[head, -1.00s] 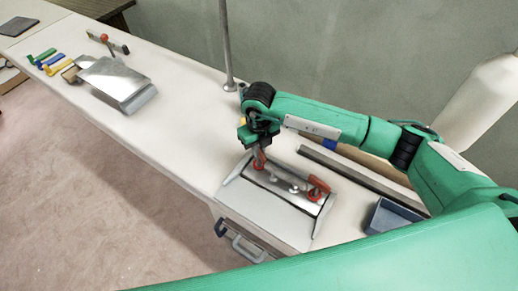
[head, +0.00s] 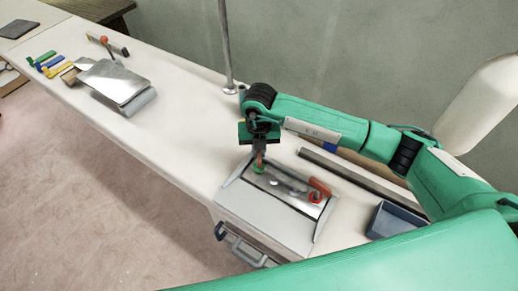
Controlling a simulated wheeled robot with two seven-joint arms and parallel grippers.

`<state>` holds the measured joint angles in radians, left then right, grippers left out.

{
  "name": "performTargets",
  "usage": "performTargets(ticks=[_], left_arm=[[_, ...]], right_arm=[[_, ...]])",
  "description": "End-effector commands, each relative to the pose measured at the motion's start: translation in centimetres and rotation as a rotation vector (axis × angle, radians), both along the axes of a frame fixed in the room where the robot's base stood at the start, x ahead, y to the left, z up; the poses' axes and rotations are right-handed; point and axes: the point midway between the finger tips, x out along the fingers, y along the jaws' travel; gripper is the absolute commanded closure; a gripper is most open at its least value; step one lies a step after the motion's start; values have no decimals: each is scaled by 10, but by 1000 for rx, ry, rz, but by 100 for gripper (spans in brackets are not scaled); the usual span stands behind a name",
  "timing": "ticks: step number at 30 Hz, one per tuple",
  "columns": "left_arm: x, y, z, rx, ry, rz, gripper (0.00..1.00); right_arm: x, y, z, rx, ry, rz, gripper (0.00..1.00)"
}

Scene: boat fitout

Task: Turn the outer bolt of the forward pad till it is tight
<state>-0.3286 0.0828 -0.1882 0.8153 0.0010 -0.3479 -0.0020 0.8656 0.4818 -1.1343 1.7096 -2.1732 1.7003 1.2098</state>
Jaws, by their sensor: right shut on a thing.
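A grey plate unit with a shiny metal pad (head: 287,184) lies on the white bench, in front of my right arm. My right gripper (head: 259,150) points down at the pad's far left end. It is shut on a small reddish upright bolt, mostly hidden by the jaws. A green ring (head: 258,168) shows around the foot of this bolt. A red piece (head: 318,190) sits at the pad's right end, with small pale round parts between. I cannot tell which bolt is the outer one. My left gripper is not in view.
A blue-grey tray (head: 395,220) and a long grey bar (head: 360,181) lie to the right. A thin upright pole (head: 225,50) stands behind. Another metal-topped unit (head: 118,82) and coloured clips (head: 50,65) lie far left. The bench (head: 185,110) between is clear.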

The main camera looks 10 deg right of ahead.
Motion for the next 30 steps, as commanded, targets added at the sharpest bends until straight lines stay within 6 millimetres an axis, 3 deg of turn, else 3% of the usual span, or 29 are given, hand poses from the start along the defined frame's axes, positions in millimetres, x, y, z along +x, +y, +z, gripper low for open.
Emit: performTargets(ticks=[8, 9, 12, 23, 30], left_arm=[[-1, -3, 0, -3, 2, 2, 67], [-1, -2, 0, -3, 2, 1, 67], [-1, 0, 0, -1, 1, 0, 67], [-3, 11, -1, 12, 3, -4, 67], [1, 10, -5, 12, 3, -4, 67]], right_arm=[[3, 0, 4, 3, -9, -2, 100], [3, 0, 4, 3, -8, -2, 87], [2, 0, 4, 2, -6, -1, 68], [1, 0, 5, 1, -3, 0, 67], [2, 0, 44, 3, -8, 1, 67]])
